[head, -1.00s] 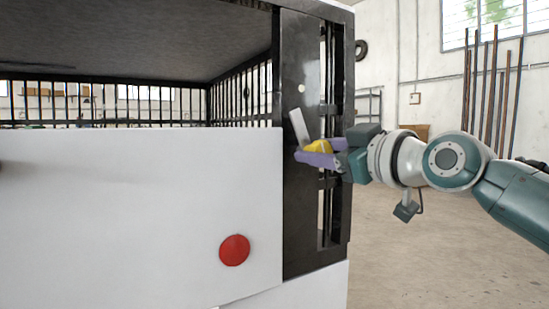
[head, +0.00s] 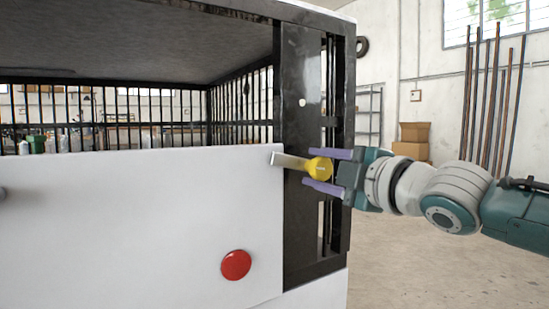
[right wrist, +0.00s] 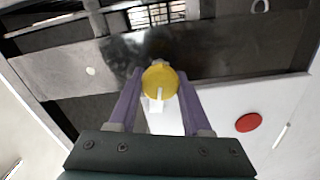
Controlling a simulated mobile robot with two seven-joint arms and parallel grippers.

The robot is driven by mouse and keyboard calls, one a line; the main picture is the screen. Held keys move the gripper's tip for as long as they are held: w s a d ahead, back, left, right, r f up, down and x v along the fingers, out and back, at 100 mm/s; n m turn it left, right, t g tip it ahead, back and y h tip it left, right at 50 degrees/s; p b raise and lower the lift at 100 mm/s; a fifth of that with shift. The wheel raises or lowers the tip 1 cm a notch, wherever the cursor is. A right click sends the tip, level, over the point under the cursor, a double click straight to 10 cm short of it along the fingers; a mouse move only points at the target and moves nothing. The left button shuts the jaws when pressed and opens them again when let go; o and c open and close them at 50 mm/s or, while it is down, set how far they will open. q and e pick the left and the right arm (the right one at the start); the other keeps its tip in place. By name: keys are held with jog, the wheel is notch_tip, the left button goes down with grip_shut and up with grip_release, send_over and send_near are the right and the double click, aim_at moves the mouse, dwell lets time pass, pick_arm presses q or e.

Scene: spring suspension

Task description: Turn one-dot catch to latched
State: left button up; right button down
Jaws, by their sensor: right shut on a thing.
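The one-dot catch has a yellow round knob (head: 320,168) and a pale flat bar (head: 288,161). It sits on the black post (head: 304,230), below a single white dot (head: 302,103). The bar points left, tilted slightly up, and its tip overlaps the right edge of the white panel (head: 130,215). My right gripper (head: 326,170) is shut on the knob, with one purple finger above and one below. In the right wrist view the knob (right wrist: 160,82) sits between the fingers, and the white dot (right wrist: 91,71) is to its left. My left gripper is out of view.
A red disc (head: 236,265) is on the white panel's lower right. A grey knob-like piece (head: 2,194) shows at the panel's left edge. A barred cage interior lies behind the panel. Cardboard boxes (head: 413,142) and rods stand far back; floor right of the post is clear.

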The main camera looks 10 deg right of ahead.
jog(key=shift+n+p, duration=0.4)
jog(key=shift+n, duration=0.9)
jog(key=shift+f, duration=0.1)
jog(key=shift+c, duration=1.7)
grip_release()
jog(key=shift+s, duration=0.1)
jog(key=p+v, duration=0.3)
jog(key=v, duration=0.6)
jog(key=shift+s+d, duration=0.2)
jog(key=shift+s, duration=0.15)
